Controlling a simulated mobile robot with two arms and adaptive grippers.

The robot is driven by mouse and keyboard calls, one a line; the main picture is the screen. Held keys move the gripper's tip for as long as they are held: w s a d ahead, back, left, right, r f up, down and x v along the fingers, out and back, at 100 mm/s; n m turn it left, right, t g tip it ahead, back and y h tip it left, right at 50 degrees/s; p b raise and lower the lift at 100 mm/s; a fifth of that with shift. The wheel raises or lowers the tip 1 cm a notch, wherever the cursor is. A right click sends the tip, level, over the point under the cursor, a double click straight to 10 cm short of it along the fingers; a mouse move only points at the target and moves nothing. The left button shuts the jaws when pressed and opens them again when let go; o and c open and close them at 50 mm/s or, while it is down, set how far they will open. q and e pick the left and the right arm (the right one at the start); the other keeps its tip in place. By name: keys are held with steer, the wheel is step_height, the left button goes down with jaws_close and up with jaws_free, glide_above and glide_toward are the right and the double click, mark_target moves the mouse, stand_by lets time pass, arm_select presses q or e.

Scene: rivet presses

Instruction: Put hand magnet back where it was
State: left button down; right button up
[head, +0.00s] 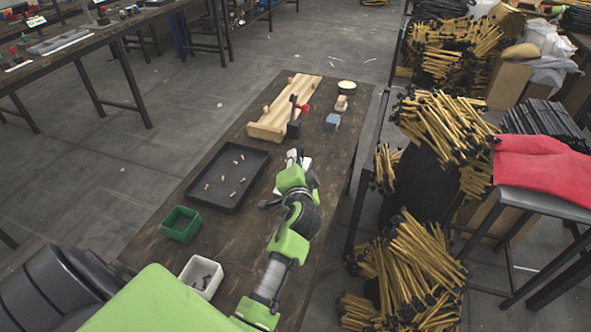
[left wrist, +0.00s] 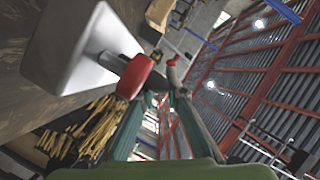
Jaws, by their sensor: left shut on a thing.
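The hand magnet shows in the left wrist view as a pale grey block (left wrist: 75,48) with a short rod and a red knob (left wrist: 135,76). My left gripper (left wrist: 158,88) is shut on it, with the red knob at the fingertips. In the head view my left gripper (head: 296,163) is over the workbench (head: 330,165), to the right of the black tray. A small whitish part of the magnet (head: 306,163) shows beside the fingertips; the rest is hidden. I cannot tell whether the magnet touches the bench. My right gripper is not in view.
A black tray (head: 190,190) holds several small pins. A green bin (head: 181,224) and white bin (head: 190,283) stand nearer. Beyond stand a black press with a red part (head: 294,128), a wooden fixture (head: 266,131), a blue block (head: 332,122) and a round tin (head: 346,86).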

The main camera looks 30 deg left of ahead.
arm_select(q)
steer(key=f, duration=0.3)
steer(key=shift+w+f, duration=0.1)
steer(key=shift+w, duration=0.1)
steer(key=c, duration=2)
jaws_free()
steer(key=shift+s+f, duration=0.1)
steer(key=shift+f, duration=0.05)
steer(key=shift+c, duration=0.2)
